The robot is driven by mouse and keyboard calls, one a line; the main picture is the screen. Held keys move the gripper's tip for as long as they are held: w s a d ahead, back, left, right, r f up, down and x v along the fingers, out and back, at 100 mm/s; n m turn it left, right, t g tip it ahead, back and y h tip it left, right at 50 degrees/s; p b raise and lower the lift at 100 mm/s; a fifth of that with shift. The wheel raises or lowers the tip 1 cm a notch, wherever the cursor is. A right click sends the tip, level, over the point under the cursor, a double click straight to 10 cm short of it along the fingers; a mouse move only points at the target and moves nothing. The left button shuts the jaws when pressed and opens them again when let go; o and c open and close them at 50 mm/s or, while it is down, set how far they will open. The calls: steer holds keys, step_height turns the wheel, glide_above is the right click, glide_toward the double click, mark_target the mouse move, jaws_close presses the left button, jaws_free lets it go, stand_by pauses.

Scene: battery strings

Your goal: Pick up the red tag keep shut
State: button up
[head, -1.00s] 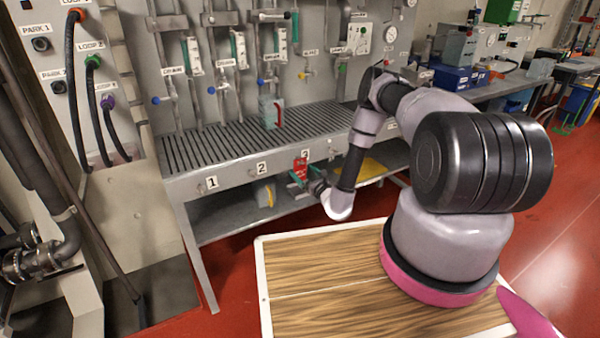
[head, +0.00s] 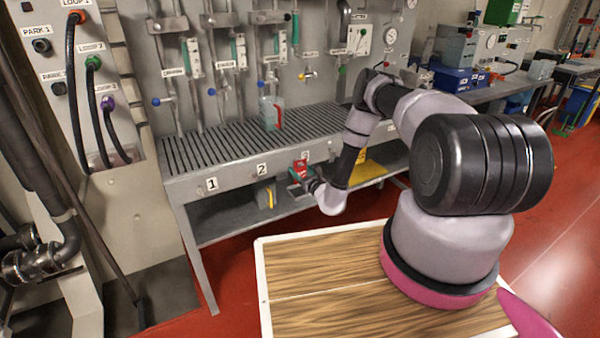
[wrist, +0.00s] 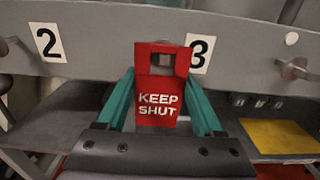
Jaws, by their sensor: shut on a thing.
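The red tag (wrist: 157,103) reads KEEP SHUT in white and has a square hole near its top. In the wrist view it sits upright between the two green fingers of my gripper (wrist: 160,108), which is shut on it. A small grey piece shows through or just behind the hole; I cannot tell whether the tag still touches it. In the head view the red tag (head: 300,167) is small at the bench's front edge, by label 3, with my gripper (head: 300,174) around it.
A grey bench (head: 225,180) with a slatted top carries labels 1, 2 and 3 and small knobs on its front. A clear container with a red handle (head: 278,117) stands on the slats. A yellow sheet (wrist: 278,136) lies on the lower shelf. Valves and pipes line the wall behind.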

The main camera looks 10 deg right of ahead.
steer(key=shift+r, duration=0.5)
steer(key=v, duration=1.7)
steer(key=d+r+m+h, duration=0.1)
steer(key=d+r+h, duration=0.1)
steer(key=r, duration=0.8)
steer(key=d+r+m+h, duration=0.2)
steer(key=r+h, duration=0.1)
steer(key=r, duration=0.7)
steer(key=shift+s+m+t+h, duration=0.15)
steer(key=shift+m+t+h, duration=0.15)
steer(key=shift+t, duration=0.1)
steer(key=shift+d, duration=0.15)
